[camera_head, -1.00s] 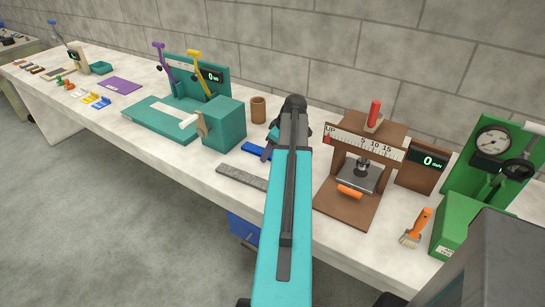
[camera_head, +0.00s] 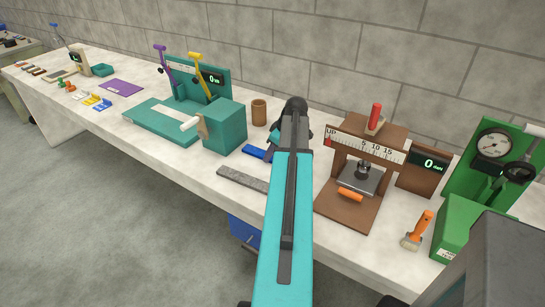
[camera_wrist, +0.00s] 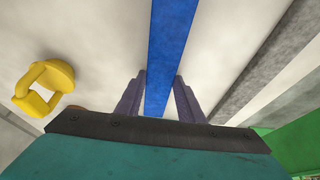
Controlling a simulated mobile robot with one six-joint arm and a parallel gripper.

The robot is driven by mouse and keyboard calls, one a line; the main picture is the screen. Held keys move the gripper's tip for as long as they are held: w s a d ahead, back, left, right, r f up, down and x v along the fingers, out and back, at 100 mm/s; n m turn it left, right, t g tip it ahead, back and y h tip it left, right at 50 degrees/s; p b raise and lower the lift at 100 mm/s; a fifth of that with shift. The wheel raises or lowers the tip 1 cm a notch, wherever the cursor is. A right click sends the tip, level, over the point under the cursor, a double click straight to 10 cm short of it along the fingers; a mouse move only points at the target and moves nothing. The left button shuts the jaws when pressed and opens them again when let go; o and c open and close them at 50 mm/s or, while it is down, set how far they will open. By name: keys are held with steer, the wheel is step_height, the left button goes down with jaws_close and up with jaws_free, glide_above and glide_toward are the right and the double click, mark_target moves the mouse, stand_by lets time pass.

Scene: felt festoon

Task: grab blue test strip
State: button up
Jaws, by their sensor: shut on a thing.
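The blue test strip (camera_wrist: 171,48) runs lengthwise up the middle of the wrist view. Its near end lies between the two fingers of my gripper (camera_wrist: 158,97), which is shut on it. In the head view the blue strip (camera_head: 254,152) shows as a short piece left of my arm, at the bench top. The rest of it and most of my gripper are hidden behind my teal arm. Whether the strip is clear of the bench cannot be told.
A grey strip (camera_head: 243,180) lies close by, nearer the bench's front edge. A teal machine (camera_head: 224,126) and a brown cup (camera_head: 259,112) stand to the left. A brown press (camera_head: 345,207) stands to the right. A yellow ringed object (camera_wrist: 46,86) shows in the wrist view.

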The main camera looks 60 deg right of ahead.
step_height(320, 180, up, 10)
steer(key=b, duration=0.2)
stand_by(0.7)
stand_by(0.5)
